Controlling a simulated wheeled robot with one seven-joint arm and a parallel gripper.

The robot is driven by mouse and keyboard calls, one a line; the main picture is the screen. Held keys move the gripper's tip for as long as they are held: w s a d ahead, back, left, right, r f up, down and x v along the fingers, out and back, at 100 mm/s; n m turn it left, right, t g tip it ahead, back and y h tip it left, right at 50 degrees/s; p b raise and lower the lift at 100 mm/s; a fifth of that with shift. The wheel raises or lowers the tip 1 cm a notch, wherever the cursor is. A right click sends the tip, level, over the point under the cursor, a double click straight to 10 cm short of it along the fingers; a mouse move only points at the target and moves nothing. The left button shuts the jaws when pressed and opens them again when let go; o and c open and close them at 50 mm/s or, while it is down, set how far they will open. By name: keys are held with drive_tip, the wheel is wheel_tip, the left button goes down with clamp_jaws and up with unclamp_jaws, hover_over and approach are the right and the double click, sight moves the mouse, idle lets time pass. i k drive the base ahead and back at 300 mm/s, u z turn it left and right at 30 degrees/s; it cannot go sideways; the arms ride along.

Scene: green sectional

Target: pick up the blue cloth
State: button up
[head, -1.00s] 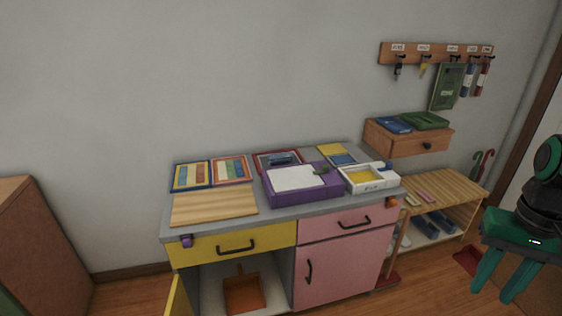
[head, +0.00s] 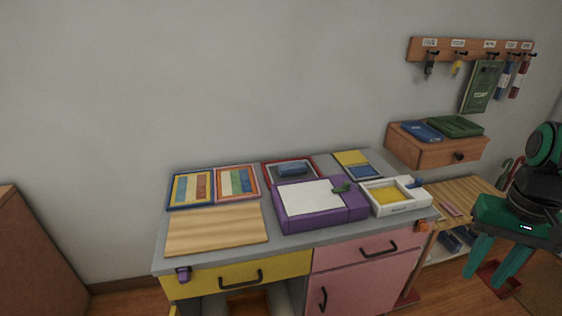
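A folded blue cloth-like item (head: 292,169) lies in a red-rimmed tray (head: 270,181) at the back middle of the grey counter, behind a purple box. I cannot tell for sure which is cloth. My gripper (head: 490,280), with green fingers pointing down, is at the right edge.
The counter (head: 290,240) also bears a purple box (head: 357,212) with a white top, a white tray (head: 416,205) with yellow inside, a wooden board (head: 215,230) and striped panels (head: 191,188). A slatted bench (head: 455,193) stands to the right. A brown cabinet (head: 40,255) is at far left.

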sight(289, 169)
drive_tip(key=i, duration=1.05)
drive_tip(key=z, duration=0.1)
